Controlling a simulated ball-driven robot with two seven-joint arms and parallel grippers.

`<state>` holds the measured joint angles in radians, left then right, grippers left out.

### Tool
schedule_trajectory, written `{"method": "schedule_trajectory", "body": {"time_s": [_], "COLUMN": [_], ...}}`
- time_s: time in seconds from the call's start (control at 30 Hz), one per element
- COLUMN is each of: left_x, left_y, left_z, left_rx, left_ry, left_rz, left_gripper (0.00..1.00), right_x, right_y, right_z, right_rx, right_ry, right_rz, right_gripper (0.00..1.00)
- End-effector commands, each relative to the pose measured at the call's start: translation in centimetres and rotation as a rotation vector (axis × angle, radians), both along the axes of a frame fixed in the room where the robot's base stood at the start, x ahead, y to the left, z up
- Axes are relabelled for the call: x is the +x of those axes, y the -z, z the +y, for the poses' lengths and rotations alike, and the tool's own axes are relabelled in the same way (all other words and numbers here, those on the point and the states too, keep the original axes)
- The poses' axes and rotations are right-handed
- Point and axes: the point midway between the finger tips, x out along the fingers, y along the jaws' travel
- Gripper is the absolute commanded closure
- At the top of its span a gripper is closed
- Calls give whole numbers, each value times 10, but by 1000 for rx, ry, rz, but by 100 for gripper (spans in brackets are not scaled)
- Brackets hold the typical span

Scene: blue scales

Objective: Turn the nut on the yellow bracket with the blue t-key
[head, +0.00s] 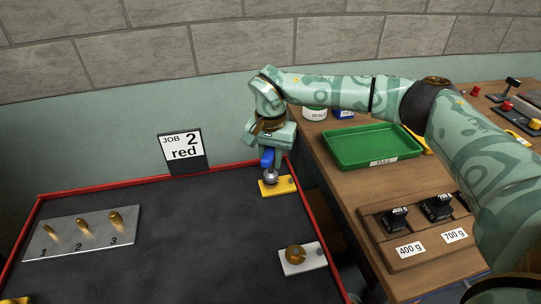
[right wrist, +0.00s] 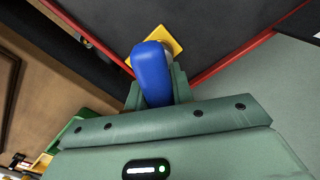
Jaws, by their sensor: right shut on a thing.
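My right gripper (head: 268,148) is shut on the blue t-key (head: 267,158) at the far right corner of the dark mat. The key is upright, its lower end at the nut (head: 271,176) on the yellow bracket (head: 277,186). I cannot tell how fully it sits on the nut. In the right wrist view the blue t-key (right wrist: 152,75) stands between the fingers, with the yellow bracket (right wrist: 164,42) beyond it; the key hides most of the nut. My left gripper is not in view.
A white bracket (head: 302,259) with a brass nut lies nearer on the mat. A grey plate (head: 82,233) with several brass pieces lies left. A sign (head: 183,150) reads "JOB 2 red". Red rims (head: 120,182) edge the mat. A green tray (head: 372,147) and weights (head: 437,208) stand right.

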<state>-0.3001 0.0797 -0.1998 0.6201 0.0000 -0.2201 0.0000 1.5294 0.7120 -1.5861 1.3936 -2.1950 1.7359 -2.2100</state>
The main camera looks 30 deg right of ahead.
Motion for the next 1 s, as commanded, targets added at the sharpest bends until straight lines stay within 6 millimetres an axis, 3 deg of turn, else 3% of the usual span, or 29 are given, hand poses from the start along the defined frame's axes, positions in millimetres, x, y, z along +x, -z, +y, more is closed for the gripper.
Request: {"method": "schedule_trajectory", "body": {"time_s": [0.47,1.0], "left_x": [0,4], "left_y": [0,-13], "left_z": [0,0], "left_rx": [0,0], "left_ry": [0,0], "left_rz": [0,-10], "left_gripper": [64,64], "right_x": [0,0], "right_y": [3,4], "right_z": [0,0], "right_rx": [1,0], "right_ry": [6,159], "right_rz": [-2,-1], "right_gripper": [100,100]}}
